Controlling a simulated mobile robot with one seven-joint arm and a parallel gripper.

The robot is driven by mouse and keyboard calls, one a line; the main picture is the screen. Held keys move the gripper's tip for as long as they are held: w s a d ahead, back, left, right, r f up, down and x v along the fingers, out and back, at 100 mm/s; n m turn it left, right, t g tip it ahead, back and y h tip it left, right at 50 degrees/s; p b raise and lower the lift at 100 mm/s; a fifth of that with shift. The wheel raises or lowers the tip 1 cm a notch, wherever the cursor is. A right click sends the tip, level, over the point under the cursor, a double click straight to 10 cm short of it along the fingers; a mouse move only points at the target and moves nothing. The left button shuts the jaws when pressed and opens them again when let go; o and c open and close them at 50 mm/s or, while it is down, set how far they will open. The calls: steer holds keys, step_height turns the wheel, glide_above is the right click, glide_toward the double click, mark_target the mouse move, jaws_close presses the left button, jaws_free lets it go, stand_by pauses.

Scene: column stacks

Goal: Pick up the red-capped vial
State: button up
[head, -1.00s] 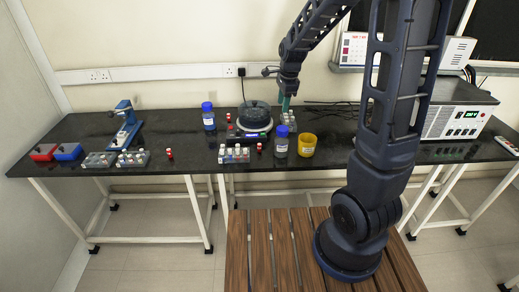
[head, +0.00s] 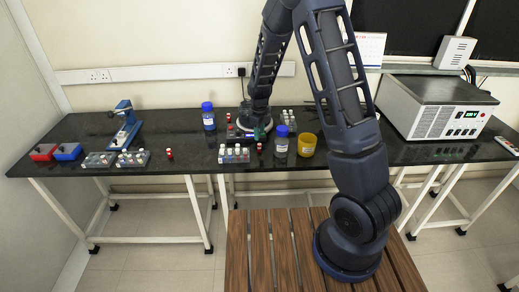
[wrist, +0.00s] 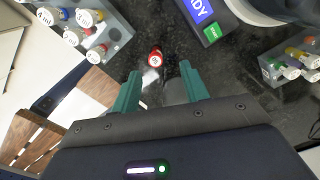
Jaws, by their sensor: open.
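A small red-capped vial (wrist: 155,58) stands on the dark bench top in the wrist view, just beyond and between my two teal fingertips. My gripper (wrist: 160,71) is open with nothing between its fingers. In the head view my gripper (head: 258,133) is low over the bench, close behind a red-capped vial (head: 259,148) near the front edge. Other single red-capped vials stand at the left (head: 169,153) and behind the grey rack (head: 229,117).
A grey vial rack (wrist: 112,35) is left of the vial, and another rack (wrist: 285,83) is at the right. A scale with a lit display (wrist: 205,14) is close by. Blue-capped bottles (head: 281,142) and a yellow cup (head: 306,145) stand to the right.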

mark_target(259, 144)
step_height(259, 144, down, 2)
steer(key=shift+f, duration=0.25)
steer(key=shift+s+f, duration=0.25)
steer(key=shift+f, duration=1.1)
steer(key=shift+s+f, duration=0.2)
steer(key=shift+f, duration=1.1)
jaws_close()
steer(key=shift+r, duration=0.1)
